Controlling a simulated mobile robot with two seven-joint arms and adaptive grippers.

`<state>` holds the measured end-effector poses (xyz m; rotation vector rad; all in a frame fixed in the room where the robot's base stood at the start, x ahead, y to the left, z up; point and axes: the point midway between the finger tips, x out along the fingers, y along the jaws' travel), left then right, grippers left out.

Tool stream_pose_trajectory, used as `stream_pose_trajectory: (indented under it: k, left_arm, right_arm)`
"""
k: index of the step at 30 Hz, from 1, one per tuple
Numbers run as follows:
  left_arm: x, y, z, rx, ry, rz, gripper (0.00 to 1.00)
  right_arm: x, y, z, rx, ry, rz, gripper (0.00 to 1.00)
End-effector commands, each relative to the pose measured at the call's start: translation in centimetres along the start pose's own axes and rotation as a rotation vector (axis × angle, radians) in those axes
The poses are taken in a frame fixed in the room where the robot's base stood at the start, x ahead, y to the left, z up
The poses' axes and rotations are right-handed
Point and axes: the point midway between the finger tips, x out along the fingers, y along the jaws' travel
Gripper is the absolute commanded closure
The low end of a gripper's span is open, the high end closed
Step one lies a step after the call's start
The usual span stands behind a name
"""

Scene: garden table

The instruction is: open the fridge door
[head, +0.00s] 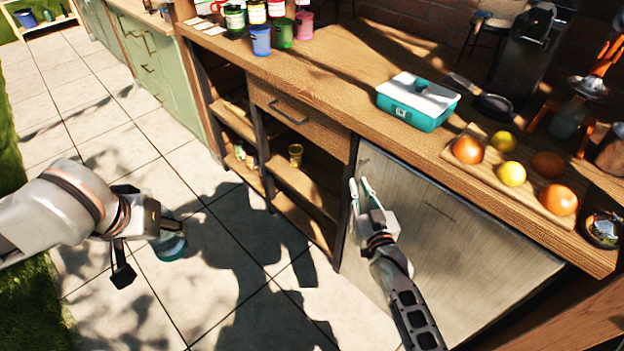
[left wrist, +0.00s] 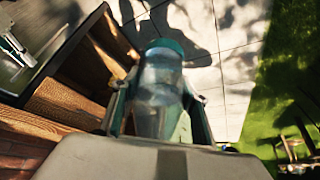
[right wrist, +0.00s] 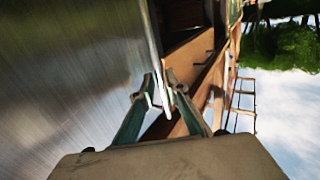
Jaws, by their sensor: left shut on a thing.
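The fridge is set under the counter at the right, and its brushed-metal door (head: 455,240) looks shut. My right gripper (head: 360,188) is at the upper left edge of the door. In the right wrist view, the door (right wrist: 75,80) fills the left side. There the right gripper's fingers (right wrist: 164,95) stand apart, with a thin bright strip along the door edge between them. I cannot tell whether they touch it. My left gripper (head: 150,240) is shut on a clear bottle with a teal lid (left wrist: 160,95), held over the paving, away from the fridge.
Open shelves (head: 300,190) and a drawer (head: 295,115) are left of the fridge. On the counter (head: 340,60) are a teal box (head: 415,108), a pan (head: 492,104), a board with fruit (head: 530,193) and several cups. The paving (head: 100,110) at the left is clear.

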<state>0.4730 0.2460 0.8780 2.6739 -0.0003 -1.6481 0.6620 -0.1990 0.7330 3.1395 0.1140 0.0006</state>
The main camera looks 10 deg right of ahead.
Motion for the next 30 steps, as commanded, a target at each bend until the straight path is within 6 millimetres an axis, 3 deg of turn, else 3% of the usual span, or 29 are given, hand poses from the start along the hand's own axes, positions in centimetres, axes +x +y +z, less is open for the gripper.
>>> stream_pose_trajectory:
  k: [9, 17, 20, 30]
  left_arm:
    - [0.5, 0.0, 0.2, 0.000, -0.003, 0.000, 0.92]
    - [0.4, 0.0, 0.2, 0.000, -0.003, 0.000, 0.92]
    - [0.4, 0.0, 0.2, 0.000, -0.003, 0.000, 0.92]
    - [0.1, 0.0, 0.0, 0.000, 0.001, 0.000, 0.92]
  right_arm:
    - [2.3, 0.0, 0.0, 0.000, -0.001, 0.000, 0.86]
    - [2.4, 0.0, 0.0, 0.000, -0.001, 0.000, 0.86]
    - [2.4, 0.0, 0.0, 0.000, -0.001, 0.000, 1.00]
    - [2.0, 0.0, -0.1, -0.001, -0.001, -0.006, 1.00]
